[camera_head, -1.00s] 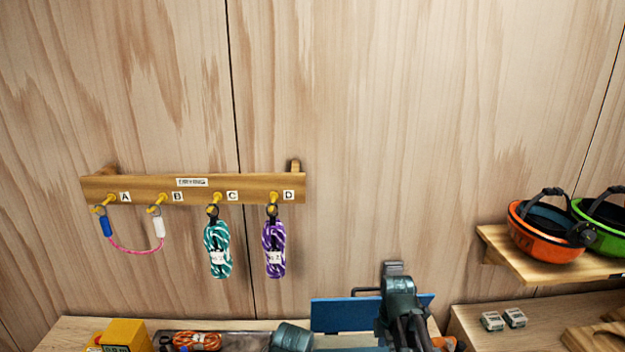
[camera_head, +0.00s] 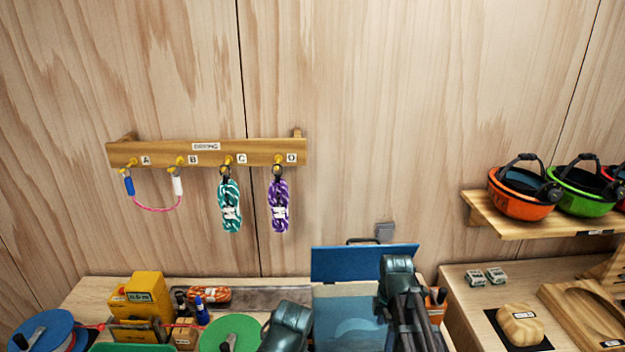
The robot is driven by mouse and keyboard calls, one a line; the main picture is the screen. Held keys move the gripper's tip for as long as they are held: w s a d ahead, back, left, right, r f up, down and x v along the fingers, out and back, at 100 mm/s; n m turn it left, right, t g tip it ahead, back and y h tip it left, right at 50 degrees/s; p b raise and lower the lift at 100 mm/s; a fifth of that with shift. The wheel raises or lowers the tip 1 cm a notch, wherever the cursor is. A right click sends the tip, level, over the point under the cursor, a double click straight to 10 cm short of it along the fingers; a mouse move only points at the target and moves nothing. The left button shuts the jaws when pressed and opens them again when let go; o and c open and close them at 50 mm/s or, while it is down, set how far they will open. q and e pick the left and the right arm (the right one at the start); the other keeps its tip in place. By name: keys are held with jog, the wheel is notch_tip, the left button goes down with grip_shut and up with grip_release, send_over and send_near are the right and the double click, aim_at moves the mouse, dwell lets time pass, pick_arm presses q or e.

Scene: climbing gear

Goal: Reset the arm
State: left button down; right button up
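My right arm (camera_head: 397,285) shows at the bottom right of centre, in front of a blue case with its lid (camera_head: 362,263) up. Part of my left arm (camera_head: 288,325) shows at the bottom centre. Neither gripper's fingertips can be seen. The wooden drying rack (camera_head: 215,151) on the wall has pegs A to D. A pink cord (camera_head: 155,208) with a blue and a white end hangs between A and B. A teal rope bundle (camera_head: 230,206) hangs on C and a purple rope bundle (camera_head: 279,206) on D.
The bench at the bottom holds yellow boxes (camera_head: 145,290), a blue reel (camera_head: 45,331), a green disc (camera_head: 232,332) and a tray with an orange rope coil (camera_head: 209,294). Orange (camera_head: 520,194) and green (camera_head: 583,192) helmets sit on the right shelf. The wall's middle is clear.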

pick_arm(q)
notch_tip(320, 180, down, 18)
jog(key=b, duration=1.7)
jog(key=shift+s+r, duration=0.25)
jog(key=shift+s, duration=0.1)
pick_arm(e)
jog(key=s+a+f+m+h, duration=0.1)
jog(key=s+a+f+m, duration=1.2)
jog(key=f, duration=0.4)
jog(key=shift+s+f+m, duration=0.2)
jog(key=shift+s+m, duration=0.6)
jog(key=shift+s, duration=0.2)
